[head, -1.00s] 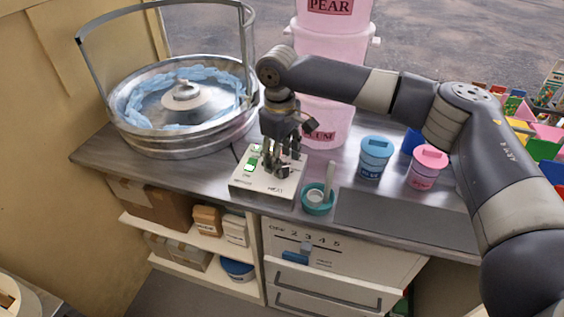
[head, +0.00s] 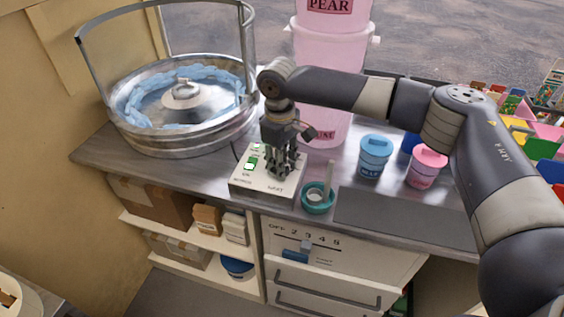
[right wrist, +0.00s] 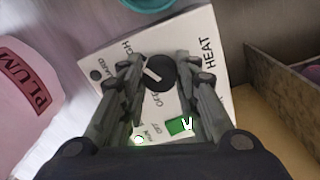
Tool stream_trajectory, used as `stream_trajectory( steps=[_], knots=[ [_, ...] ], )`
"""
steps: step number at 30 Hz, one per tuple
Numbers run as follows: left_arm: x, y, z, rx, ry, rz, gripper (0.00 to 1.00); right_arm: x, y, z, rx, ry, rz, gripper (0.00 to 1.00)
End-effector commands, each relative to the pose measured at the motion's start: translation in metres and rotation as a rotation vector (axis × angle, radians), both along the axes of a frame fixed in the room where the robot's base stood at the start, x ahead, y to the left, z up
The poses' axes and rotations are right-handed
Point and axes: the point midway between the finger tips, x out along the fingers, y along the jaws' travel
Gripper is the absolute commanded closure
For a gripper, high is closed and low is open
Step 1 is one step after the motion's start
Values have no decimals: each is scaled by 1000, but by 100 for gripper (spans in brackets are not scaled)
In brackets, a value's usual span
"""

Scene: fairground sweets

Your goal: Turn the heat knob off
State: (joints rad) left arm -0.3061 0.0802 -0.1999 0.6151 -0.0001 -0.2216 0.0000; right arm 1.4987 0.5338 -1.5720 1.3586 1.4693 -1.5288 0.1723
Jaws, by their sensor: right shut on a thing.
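The white control box (head: 248,184), marked HEAT, sits on the counter; it also shows in the right wrist view (right wrist: 212,92). Its round black heat knob (right wrist: 158,73) has a white pointer line, aimed toward the upper left in the right wrist view, on the side of the HIGH lettering. The OFF lettering lies at the near side of the knob, by a lit green switch (right wrist: 178,126). My right gripper (head: 282,172) points down over the box, its fingers shut on the knob from both sides. In the head view the fingers hide the knob. My left gripper is not in view.
The floss machine's metal bowl (head: 190,141) with blue floss stands left behind the box. A teal cup (head: 317,201) with a scoop stands close to the right of the box. Blue (head: 374,157) and pink tubs (head: 426,168) are further right. A pink container (head: 331,95) stands behind.

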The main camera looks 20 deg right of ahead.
Motion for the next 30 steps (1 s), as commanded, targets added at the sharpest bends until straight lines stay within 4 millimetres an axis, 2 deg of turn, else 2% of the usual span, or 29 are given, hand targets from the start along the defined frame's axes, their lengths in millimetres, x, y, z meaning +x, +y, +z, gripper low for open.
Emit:
stream_trajectory(
  steps=[5,11,21,30],
  knots=[
    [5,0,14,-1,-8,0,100,-1,0,3,0,3,46,94],
    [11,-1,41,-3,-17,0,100,-2,-1,6,1,6,167,94],
    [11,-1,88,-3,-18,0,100,-2,-1,5,2,6,479,94],
    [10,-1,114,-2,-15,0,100,-2,-2,3,1,4,764,94]
  ],
)
